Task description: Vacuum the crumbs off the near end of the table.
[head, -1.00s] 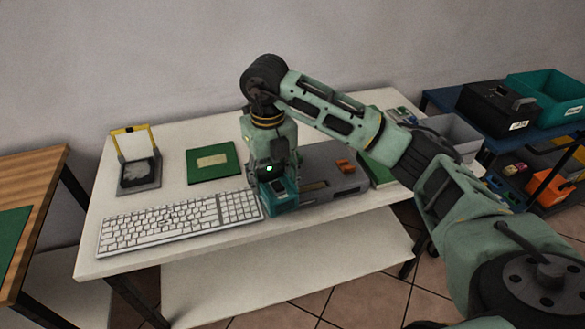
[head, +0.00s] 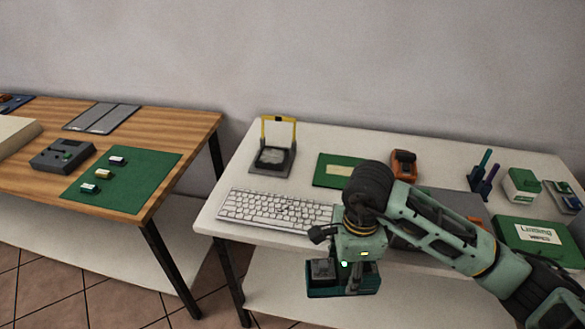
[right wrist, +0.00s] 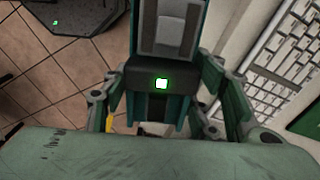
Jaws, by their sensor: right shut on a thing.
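My right gripper (head: 346,264) is shut on a teal and grey handheld device (head: 342,293), which looks like the vacuum. It holds the device just in front of the white table's near edge, below the keyboard's right end. In the right wrist view the device (right wrist: 168,28) sits between the two fingers, with tiled floor beneath it. The white table (head: 222,213) and a wooden table (head: 196,136) to its left are both in view. I cannot make out any crumbs on either. My left gripper is not in view.
A white keyboard (head: 275,208) lies along the white table's near edge. A yellow-framed stand (head: 275,155), a green board (head: 335,168) and an orange device (head: 403,164) are behind it. A green mat (head: 135,188) with small parts lies on the wooden table. A floor gap separates the tables.

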